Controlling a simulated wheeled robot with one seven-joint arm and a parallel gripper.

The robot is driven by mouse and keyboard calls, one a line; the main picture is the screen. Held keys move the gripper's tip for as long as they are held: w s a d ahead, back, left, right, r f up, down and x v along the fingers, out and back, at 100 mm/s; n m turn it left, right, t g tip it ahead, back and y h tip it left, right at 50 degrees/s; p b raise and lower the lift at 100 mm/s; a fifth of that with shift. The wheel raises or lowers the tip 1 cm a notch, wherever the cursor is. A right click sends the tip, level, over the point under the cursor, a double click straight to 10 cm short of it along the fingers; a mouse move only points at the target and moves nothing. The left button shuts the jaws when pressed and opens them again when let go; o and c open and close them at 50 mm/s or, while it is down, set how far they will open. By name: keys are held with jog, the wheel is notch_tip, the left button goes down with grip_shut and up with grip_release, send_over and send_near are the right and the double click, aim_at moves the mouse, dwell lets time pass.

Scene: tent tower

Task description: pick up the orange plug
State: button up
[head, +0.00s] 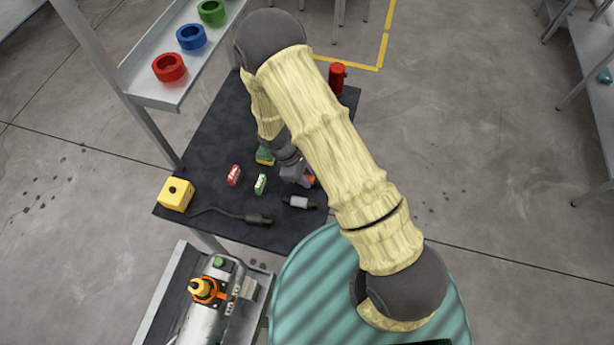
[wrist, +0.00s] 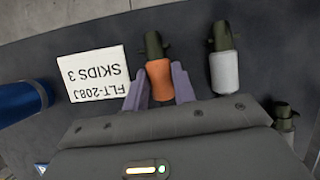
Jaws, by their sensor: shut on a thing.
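The orange plug (wrist: 161,82) has an orange body and a dark olive end. In the wrist view it sits between the two fingers of my gripper (wrist: 160,88), which are shut on its orange body. In the head view a small orange part of the plug (head: 309,180) shows beside my gripper (head: 300,176), low at the dark table; the rest is hidden by the gripper. I cannot tell whether the plug touches the table top.
A white-grey plug (wrist: 224,70) lies just right of the orange one. A white card (wrist: 94,75) reading "FLT-208J SKIDS 3" is to its left, with a blue cylinder (wrist: 22,101) beyond. The dark table (head: 215,140) also holds a yellow box (head: 176,194) and a red cylinder (head: 337,78).

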notch_tip(320, 180, up, 10)
jog(key=b, duration=0.2)
dwell(0.3)
jog(key=shift+s+f, duration=0.1)
jog(key=shift+f, duration=0.05)
dwell(0.4)
